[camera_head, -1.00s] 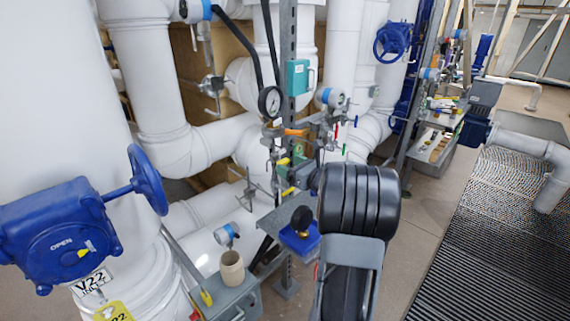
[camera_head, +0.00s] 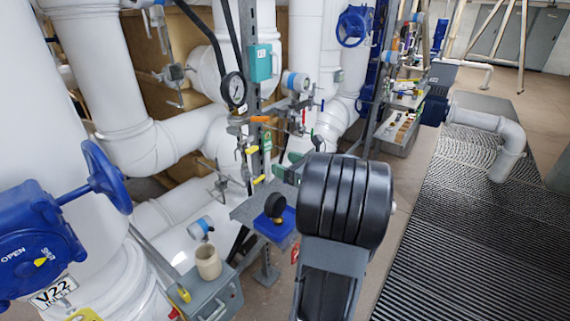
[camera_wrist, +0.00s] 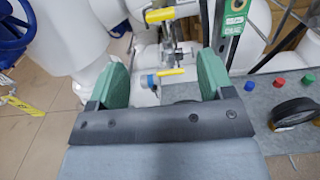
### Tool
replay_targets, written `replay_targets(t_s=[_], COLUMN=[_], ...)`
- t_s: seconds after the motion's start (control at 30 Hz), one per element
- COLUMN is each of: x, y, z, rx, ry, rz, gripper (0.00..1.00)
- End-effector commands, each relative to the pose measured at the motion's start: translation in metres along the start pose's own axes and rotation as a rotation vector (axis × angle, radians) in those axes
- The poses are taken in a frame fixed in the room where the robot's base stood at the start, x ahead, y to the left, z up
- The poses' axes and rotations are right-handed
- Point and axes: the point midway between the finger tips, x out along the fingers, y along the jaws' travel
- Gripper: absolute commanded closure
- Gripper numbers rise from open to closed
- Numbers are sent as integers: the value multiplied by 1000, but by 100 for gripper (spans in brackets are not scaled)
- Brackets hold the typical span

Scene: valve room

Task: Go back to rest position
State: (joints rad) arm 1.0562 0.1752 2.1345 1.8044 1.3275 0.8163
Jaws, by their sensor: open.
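My gripper shows in the wrist view (camera_wrist: 163,80). Its two green pads stand wide apart with nothing held between them. Beyond the pads are pipework, a yellow-handled valve (camera_wrist: 170,72) and a blue-capped fitting (camera_wrist: 150,82), all apart from the jaws. In the head view the black rounded part of my arm fills the lower middle.
A beige cup (camera_head: 208,262) stands on a grey box (camera_head: 215,292). The blue V22 valve (camera_head: 35,250) is at left. Grated floor (camera_head: 450,250) lies open at right.

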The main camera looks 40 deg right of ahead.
Motion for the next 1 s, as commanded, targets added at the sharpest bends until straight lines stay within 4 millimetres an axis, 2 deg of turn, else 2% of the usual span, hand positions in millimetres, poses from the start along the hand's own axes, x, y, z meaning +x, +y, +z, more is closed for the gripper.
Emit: replay_targets(t_s=[0.33, 0.43, 0.47, 0.57, 0.67, 0.8, 0.9, 1.0], x=[0, 0, 0, -5, -15, -27, -42, -57], y=[0, -1, 1, 16, 49, 120, 163, 195], z=[0, -2, -7, -38, -68, -92, -99, -94], rx=[-3, -53, -89, -224, -431, -838, -1173, -1535], ry=[0, 12, 39, 177, 350, 540, 606, 610], rz=[0, -4, 6, 90, 262, 668, 996, 1319], gripper=[26, 26, 26, 26, 26, 26, 26, 26])
